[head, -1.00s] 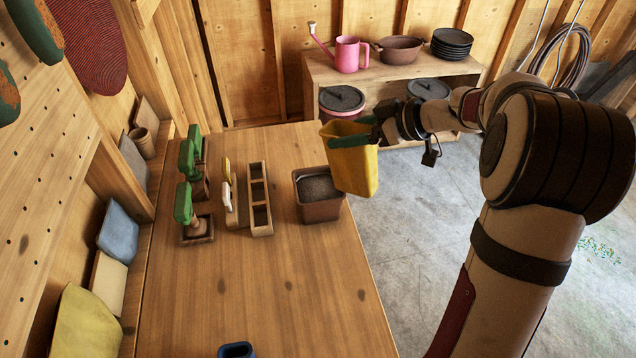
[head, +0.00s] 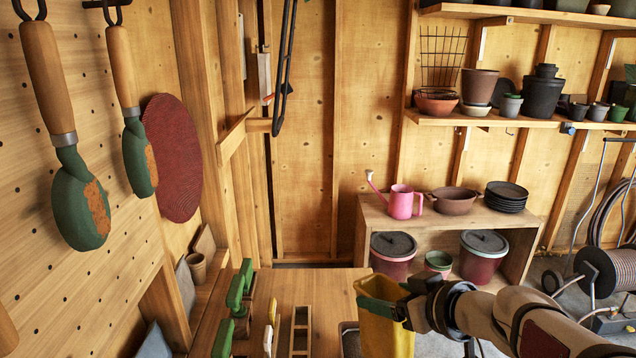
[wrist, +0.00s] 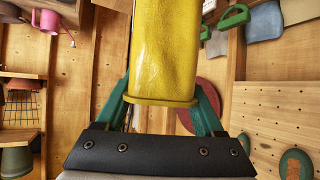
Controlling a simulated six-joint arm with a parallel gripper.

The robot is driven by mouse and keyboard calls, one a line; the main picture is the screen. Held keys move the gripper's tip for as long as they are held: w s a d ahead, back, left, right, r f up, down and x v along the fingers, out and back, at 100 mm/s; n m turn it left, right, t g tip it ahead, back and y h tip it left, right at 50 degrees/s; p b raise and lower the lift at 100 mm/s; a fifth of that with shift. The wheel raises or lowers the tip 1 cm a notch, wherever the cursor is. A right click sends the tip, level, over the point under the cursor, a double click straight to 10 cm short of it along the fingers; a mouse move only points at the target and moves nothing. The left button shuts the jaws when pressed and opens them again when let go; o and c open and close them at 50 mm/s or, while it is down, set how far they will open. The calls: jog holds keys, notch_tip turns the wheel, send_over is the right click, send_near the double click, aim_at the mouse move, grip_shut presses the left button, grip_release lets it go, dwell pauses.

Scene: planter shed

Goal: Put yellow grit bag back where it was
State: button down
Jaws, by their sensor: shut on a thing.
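My gripper (head: 380,308) has green fingers shut on the yellow grit bag (head: 391,338) near its upper end. In the head view the bag hangs at the bottom edge, just right of a square pot (head: 348,338), and its lower part is cut off. In the wrist view the yellow bag (wrist: 165,50) fills the middle, with a green finger on each side of it. Whether anything is inside it cannot be seen.
Green-handled tools (head: 234,295) and a wooden slotted holder (head: 300,330) stand on the bench (head: 325,287) to the left. Behind is a low shelf (head: 450,222) with a pink watering can (head: 403,202). Trowels (head: 80,205) hang on the left pegboard.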

jog(key=w+d+f+t, duration=0.1)
jog(key=w+d+f, duration=0.2)
jog(key=w, duration=0.4)
jog(key=w+d+f+m+t, duration=0.1)
jog(key=w+d+f, duration=0.2)
jog(key=w, duration=0.3)
jog(key=w+d+f+t, duration=0.1)
jog(key=w+d+f, duration=0.15)
jog(key=w, duration=0.45)
jog(key=w+a+f, duration=0.6)
jog(key=a+f, duration=0.2)
jog(key=f, duration=0.3)
jog(key=shift+w+a+f, duration=0.3)
jog(key=shift+w+a, duration=0.1)
grip_release()
jog(key=shift+f, duration=0.15)
